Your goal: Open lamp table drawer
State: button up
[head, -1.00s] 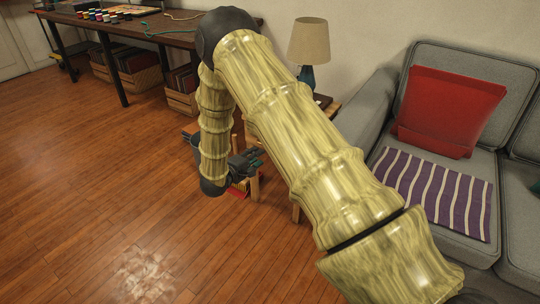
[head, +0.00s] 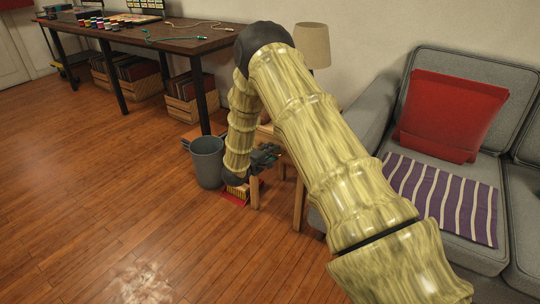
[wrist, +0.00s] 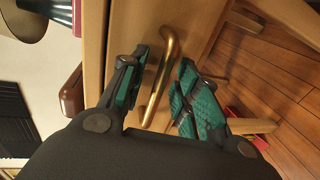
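The wooden lamp table (head: 298,205) stands beside the sofa, mostly hidden behind my arm in the head view. In the wrist view its drawer front (wrist: 193,22) carries a curved brass handle (wrist: 155,92). My gripper (wrist: 164,62) is open, its green-padded fingers on either side of the handle. There is a visible gap to the right finger; I cannot tell whether the left finger touches the handle. In the head view my gripper (head: 266,157) is small and low at the table's front. The drawer looks shut, but its edges are partly hidden.
A lamp (head: 313,46) stands on the table. A grey bin (head: 207,162) and a brush with a red dustpan (head: 237,194) are on the floor close to my gripper. The grey sofa (head: 362,140) is at right. Open wooden floor lies at left.

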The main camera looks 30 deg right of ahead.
grip_shut()
jog(key=f+p+v, duration=0.2)
jog(key=p+v, duration=0.3)
jog(key=v, duration=0.4)
jog(key=f+p+v, duration=0.2)
jog(key=p+v, duration=0.3)
jog(key=v, duration=0.5)
jog(key=shift+s+a, duration=0.2)
jog(key=shift+a, duration=0.15)
grip_release()
